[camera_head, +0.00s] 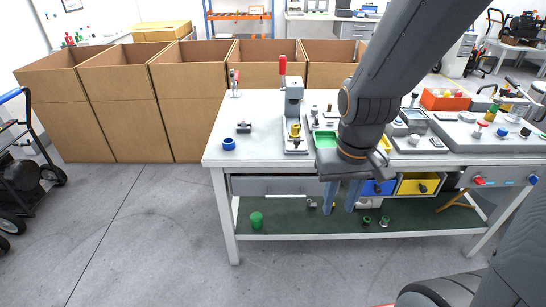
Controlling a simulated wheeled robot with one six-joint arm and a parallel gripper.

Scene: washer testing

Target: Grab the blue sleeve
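The blue sleeve (229,144) is a small, short blue ring lying on the white worktable (262,112), near its front left corner. My gripper (340,204) hangs in front of the table's front edge, to the right of the sleeve and well apart from it. Its two blue-grey fingers point down with a gap between them, and nothing shows between them. My arm comes in from the top right and covers part of the tabletop and the drawers.
A small dark fixture (243,127) sits just behind the sleeve. A grey press (293,100) with a red handle stands to its right. Tall cardboard boxes (125,100) line the back left. A green cylinder (256,220) stands on the lower shelf.

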